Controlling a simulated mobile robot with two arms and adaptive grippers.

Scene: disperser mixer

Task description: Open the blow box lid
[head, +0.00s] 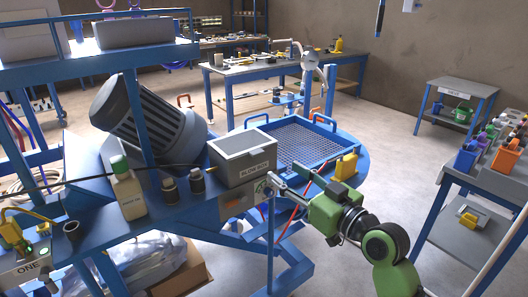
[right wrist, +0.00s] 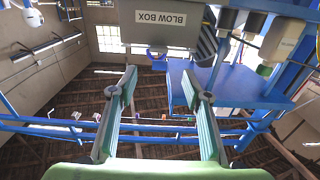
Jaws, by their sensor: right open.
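The blow box (head: 243,170) is a grey box with a "BLOW BOX" label on its front, on a blue machine shelf. Its lighter grey lid (head: 240,143) lies shut on top. In the right wrist view the blow box (right wrist: 160,35) shows upside down at the top, its label facing me. My right gripper (head: 277,184) is at the box's right front corner in the head view, its green arm reaching in from the lower right. In the right wrist view the right gripper (right wrist: 160,78) is open, with nothing between its fingers; the box lies beyond the fingertips. My left gripper is not in view.
A white bottle with a green cap (head: 127,190) and two dark bottles (head: 183,188) stand left of the box. A grey ribbed motor (head: 150,115) is behind them.

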